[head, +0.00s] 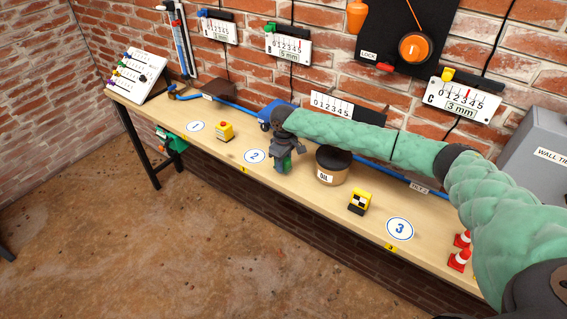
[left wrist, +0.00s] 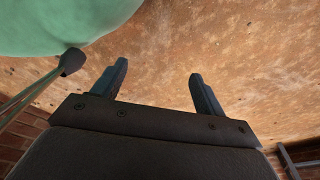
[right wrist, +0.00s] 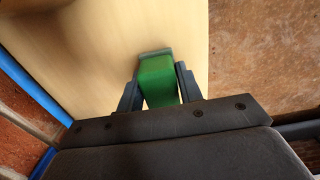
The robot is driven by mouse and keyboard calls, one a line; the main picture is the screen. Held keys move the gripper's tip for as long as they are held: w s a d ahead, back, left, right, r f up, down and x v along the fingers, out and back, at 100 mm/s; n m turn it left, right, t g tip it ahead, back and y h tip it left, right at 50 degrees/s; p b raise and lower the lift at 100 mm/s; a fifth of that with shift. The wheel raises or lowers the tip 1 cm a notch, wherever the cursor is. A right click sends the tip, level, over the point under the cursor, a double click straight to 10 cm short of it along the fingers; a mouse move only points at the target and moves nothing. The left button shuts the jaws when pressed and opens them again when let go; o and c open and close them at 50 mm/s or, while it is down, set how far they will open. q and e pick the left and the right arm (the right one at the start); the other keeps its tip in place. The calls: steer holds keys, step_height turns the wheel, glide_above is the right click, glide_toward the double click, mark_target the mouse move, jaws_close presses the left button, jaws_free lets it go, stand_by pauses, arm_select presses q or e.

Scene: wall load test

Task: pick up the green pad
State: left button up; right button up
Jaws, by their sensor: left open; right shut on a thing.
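The green pad (right wrist: 158,82) is between the two fingers of my right gripper (right wrist: 160,92) in the right wrist view, and the fingers are shut on it. In the head view my right gripper (head: 285,168) is over the bench, just right of the round marker 2, with a small part of the green pad (head: 286,161) showing. Whether the pad touches the bench top is hard to tell. My left gripper (left wrist: 158,88) is open and empty in the left wrist view, with bare floor behind it. It does not show in the head view.
The wooden bench (head: 300,190) runs along a brick wall. A brown OIL tub (head: 333,170) stands right of my right gripper. Marker 3 (head: 400,229) is clear.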

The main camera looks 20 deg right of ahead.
mark_target(287, 161)
step_height(287, 161, up, 4)
steer(key=p, duration=0.3)
steer(key=shift+f, duration=0.15)
steer(key=shift+s+d+r+p, duration=0.2)
steer(key=shift+s+r+p, duration=0.05)
steer(key=shift+s+p, duration=0.2)
steer(key=shift+s+d+r+p, duration=0.15)
steer(key=shift+s+r+p, duration=0.05)
steer(key=shift+s+p, duration=0.25)
arm_select(q)
steer(key=s+a+r+p, duration=0.1)
steer(key=s+p, duration=0.1)
steer(key=s, duration=0.5)
steer(key=s+a+r+g+p, duration=0.1)
steer(key=s+a+p, duration=0.1)
steer(key=s, duration=0.6)
steer(key=shift+a+p, duration=0.2)
steer(key=shift+p, duration=0.15)
arm_select(e)
steer(key=s+d+r, duration=0.4)
steer(key=s+r, duration=0.1)
steer(key=s, duration=0.3)
steer(key=shift+s+r, duration=0.15)
steer(key=shift+s, duration=0.25)
